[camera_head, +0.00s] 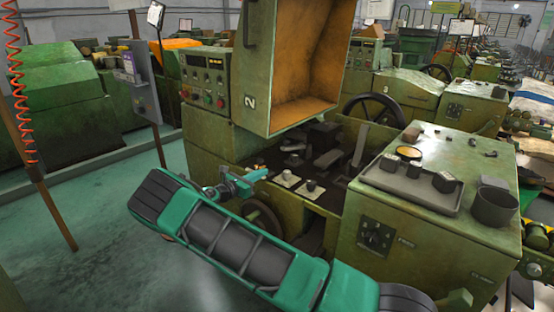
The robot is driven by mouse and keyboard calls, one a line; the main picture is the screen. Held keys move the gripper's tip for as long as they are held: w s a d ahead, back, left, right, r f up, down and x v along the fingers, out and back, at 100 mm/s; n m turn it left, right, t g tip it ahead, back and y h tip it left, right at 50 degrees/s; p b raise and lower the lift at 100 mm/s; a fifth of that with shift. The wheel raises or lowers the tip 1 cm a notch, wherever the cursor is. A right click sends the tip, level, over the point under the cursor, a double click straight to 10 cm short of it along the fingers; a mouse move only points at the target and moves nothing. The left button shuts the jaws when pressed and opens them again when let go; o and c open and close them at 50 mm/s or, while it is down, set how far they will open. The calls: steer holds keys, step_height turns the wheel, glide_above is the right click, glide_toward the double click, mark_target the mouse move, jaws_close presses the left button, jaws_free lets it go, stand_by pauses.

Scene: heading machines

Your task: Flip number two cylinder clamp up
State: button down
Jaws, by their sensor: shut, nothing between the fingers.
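The green heading machine marked "2" (250,102) stands in the middle, its hood raised with an orange inside. In its open bay are a dark block (323,136), a grey slanted lever (360,146) and a flat grey piece (328,158). I cannot tell for sure which part is the number two cylinder clamp. My teal arm reaches in from the lower right. My gripper (262,175) is small in view at the left front edge of the bay. It is shut and looks empty. It is left of two knobs on pale square plates (287,179); contact is unclear.
A control panel (207,82) is on the left of the machine. At right, a green cabinet top holds a grey tray (410,187) and a dark cup (495,203). A handwheel (371,110) stands behind the bay. Open floor (60,235) lies at left.

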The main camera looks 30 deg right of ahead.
steer(key=shift+d, duration=0.15)
steer(key=x, duration=0.9)
steer(key=shift+d+f, duration=0.1)
steer(key=shift+d, duration=0.05)
steer(key=r, duration=0.2)
steer(key=d, duration=0.1)
steer(key=shift+w+d+r, duration=0.15)
steer(key=shift+w+r, duration=0.15)
steer(key=shift+r, duration=0.1)
steer(key=shift+d+r, duration=0.1)
steer(key=shift+r, duration=0.45)
